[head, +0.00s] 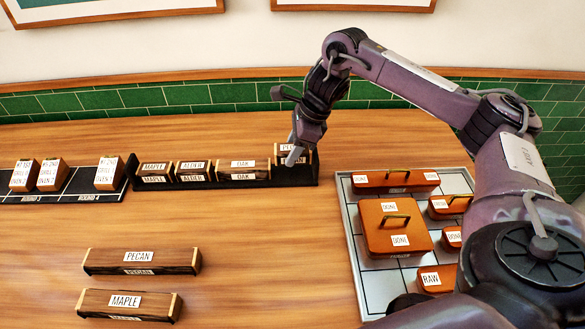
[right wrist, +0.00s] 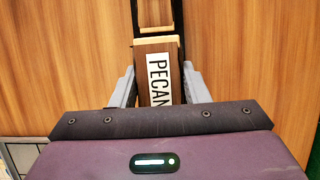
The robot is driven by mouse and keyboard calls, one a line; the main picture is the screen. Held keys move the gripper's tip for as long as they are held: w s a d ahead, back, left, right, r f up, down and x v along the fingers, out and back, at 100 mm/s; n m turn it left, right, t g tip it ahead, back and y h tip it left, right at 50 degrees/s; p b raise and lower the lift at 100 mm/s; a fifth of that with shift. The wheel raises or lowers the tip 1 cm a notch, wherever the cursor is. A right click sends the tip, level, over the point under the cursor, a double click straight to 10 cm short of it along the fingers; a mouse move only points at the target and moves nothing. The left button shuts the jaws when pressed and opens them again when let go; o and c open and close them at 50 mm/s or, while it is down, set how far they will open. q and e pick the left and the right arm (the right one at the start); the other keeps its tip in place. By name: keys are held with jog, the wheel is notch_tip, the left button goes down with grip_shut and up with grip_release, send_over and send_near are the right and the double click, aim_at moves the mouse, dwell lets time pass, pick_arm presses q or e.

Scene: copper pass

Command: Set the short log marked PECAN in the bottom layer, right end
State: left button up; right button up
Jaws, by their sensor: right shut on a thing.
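The short log marked PECAN (head: 280,160) is at the right end of the black rack (head: 228,185), partly hidden behind my right gripper (head: 296,152). In the right wrist view the right gripper (right wrist: 160,88) is shut on the PECAN log (right wrist: 158,65), one finger on each side. The log lines up with the rack's row; whether it rests on the rack floor I cannot tell. To its left in the rack are a log marked OAK (head: 243,170), one marked ALDER (head: 192,171) and one marked MAPLE (head: 154,173). My left gripper is not in view.
A longer PECAN log (head: 140,261) and a MAPLE log (head: 128,304) lie at the front left. A grey tray (head: 372,280) with lidded boxes marked DONE and RAW stands at right. A dark rail (head: 82,184) with wooden blocks is at far left. The table's middle is clear.

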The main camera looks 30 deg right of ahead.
aim_at(293, 173)
notch_tip(293, 173, down, 5)
jog(key=shift+f+p, duration=0.1)
jog(key=shift+p, duration=0.3)
jog(key=o, duration=1)
jog(key=b+v, duration=0.1)
jog(key=v, duration=0.5)
jog(key=shift+d+b, duration=0.1)
jog(key=shift+b, duration=0.2)
jog(key=p+v, duration=0.2)
jog(key=v, duration=0.3)
jog(key=shift+s+r+p, duration=0.2)
jog(key=shift+r+p, duration=0.1)
jog(key=shift+r, duration=0.3)
jog(key=shift+f, duration=0.1)
